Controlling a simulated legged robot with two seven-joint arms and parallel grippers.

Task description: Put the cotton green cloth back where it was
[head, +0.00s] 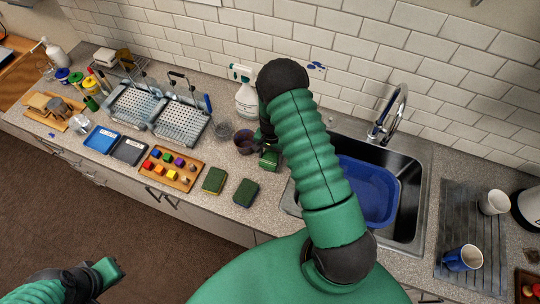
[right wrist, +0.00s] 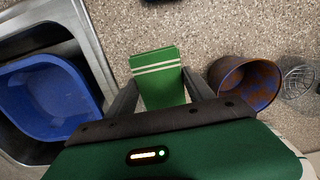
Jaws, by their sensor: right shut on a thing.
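The green cloth (right wrist: 155,60), folded with two pale stripes, is between the fingers of my right gripper (right wrist: 160,88) in the right wrist view. My right gripper is shut on it. In the head view the cloth (head: 268,161) shows as a small green patch below the dark right gripper (head: 266,142), over the counter left of the sink. The pictures do not clearly show whether the cloth touches the counter. My left gripper (head: 108,271) is at the bottom left, away from the counter; its fingers cannot be made out well.
A dark reddish cup (right wrist: 246,84) stands close beside the right gripper, with a wire basket (right wrist: 299,86) beyond it. The sink holds a blue basin (head: 376,192). Two sponges (head: 215,181) (head: 246,192) and a wooden block tray (head: 171,169) lie near the front edge.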

